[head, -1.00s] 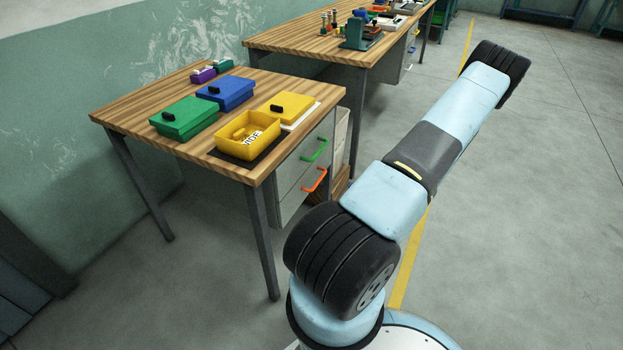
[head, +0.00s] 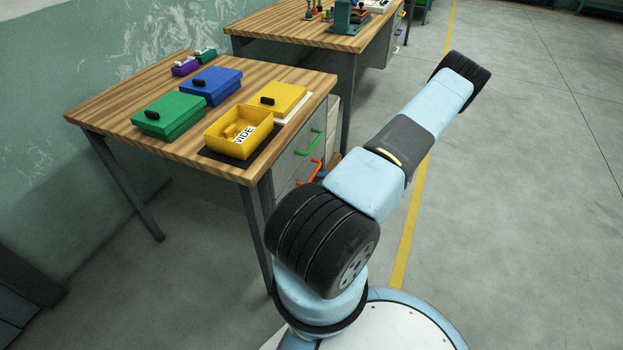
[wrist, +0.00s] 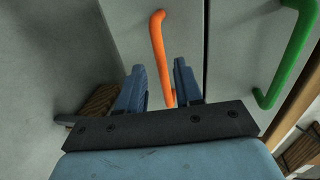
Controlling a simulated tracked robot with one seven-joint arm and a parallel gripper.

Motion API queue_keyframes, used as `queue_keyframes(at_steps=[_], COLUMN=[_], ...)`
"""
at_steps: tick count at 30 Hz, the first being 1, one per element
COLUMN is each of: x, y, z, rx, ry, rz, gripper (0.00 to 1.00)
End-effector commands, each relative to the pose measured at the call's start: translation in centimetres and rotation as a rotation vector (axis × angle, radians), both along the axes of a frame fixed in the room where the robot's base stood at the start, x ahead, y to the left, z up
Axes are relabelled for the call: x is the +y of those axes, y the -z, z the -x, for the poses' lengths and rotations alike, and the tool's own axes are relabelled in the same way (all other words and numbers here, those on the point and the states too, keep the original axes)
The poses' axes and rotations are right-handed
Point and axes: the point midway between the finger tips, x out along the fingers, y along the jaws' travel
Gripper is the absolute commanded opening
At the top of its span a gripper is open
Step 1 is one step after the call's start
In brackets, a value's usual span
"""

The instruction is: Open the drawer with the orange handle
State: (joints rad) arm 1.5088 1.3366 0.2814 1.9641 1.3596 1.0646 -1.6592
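The orange handle (head: 309,172) is on the lower drawer front (head: 284,183) under the near workbench, and my arm hides part of that front. In the wrist view the orange handle (wrist: 160,50) runs down the picture, its lower part showing between the two fingers of my gripper (wrist: 160,72). My gripper is open, with a gap on both sides of the handle. I cannot tell if the fingertips reach past the bar. The drawer looks closed.
A green handle (head: 309,142) is on the drawer above; it is at the right in the wrist view (wrist: 290,60). The near workbench (head: 110,100) carries a yellow open box (head: 238,147) and lidded boxes. Clear floor (head: 510,200) lies to the right.

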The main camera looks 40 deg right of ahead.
Motion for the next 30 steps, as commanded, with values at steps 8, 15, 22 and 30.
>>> queue_keyframes(at_steps=[8, 15, 22, 30], x=[1.5, 2.0, 2.0, 2.0], y=[0.9, 1.1, 1.1, 1.1], z=[-3.7, -4.9, -4.9, -4.9], rx=[0.000, -0.001, 0.000, 0.000], ry=[-0.001, 0.001, 0.001, 0.001], rz=[0.001, 0.000, 0.000, 0.000], gripper=[0.35, 0.35, 0.35, 0.13])
